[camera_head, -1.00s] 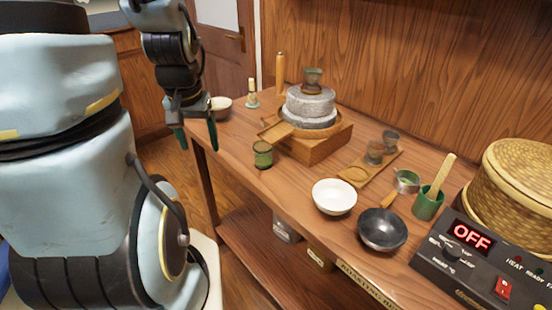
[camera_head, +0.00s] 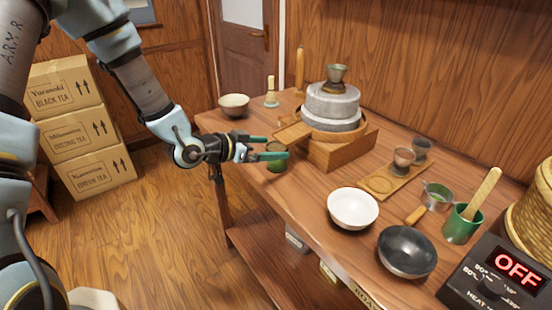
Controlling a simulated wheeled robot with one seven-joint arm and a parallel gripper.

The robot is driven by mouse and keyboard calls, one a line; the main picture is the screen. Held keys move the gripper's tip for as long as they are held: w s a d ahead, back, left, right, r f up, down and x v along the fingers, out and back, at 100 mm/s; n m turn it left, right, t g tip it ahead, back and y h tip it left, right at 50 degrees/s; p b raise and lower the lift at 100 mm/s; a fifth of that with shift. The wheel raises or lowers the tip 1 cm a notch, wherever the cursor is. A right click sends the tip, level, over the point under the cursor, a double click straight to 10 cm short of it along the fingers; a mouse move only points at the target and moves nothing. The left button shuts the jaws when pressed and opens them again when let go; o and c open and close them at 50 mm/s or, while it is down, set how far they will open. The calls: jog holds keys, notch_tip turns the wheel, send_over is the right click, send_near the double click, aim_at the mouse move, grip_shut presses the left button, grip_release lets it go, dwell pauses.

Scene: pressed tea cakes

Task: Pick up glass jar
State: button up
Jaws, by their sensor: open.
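A green glass jar (camera_head: 277,166) stands upright near the left edge of the wooden table (camera_head: 310,210). My gripper (camera_head: 287,148) reaches in from the left, with its green fingers open and level at the jar. In this view one finger crosses near the jar's rim and the other crosses its body, hiding part of it. I cannot tell whether the fingers touch the jar or are around it.
A stone mill (camera_head: 332,107) on a wooden base stands close behind the jar. A white bowl (camera_head: 353,208), a dark bowl (camera_head: 407,251) and a wooden tray (camera_head: 408,178) with cups lie to the right.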

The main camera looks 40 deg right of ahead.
aim_at(284, 149)
jog(key=shift+f+p+x, duration=0.15)
jog(key=shift+p+x, duration=0.55)
jog(key=shift+x, duration=0.9)
jog(key=shift+f+p+x, duration=0.2)
jog(key=shift+p+x, duration=0.5)
jog(key=shift+x, duration=0.9)
jog(key=shift+w+a, duration=0.1)
jog(key=c, duration=1.5)
jog(key=shift+r+b, duration=0.15)
jog(key=shift+b, duration=0.55)
jog(key=shift+c, duration=0.2)
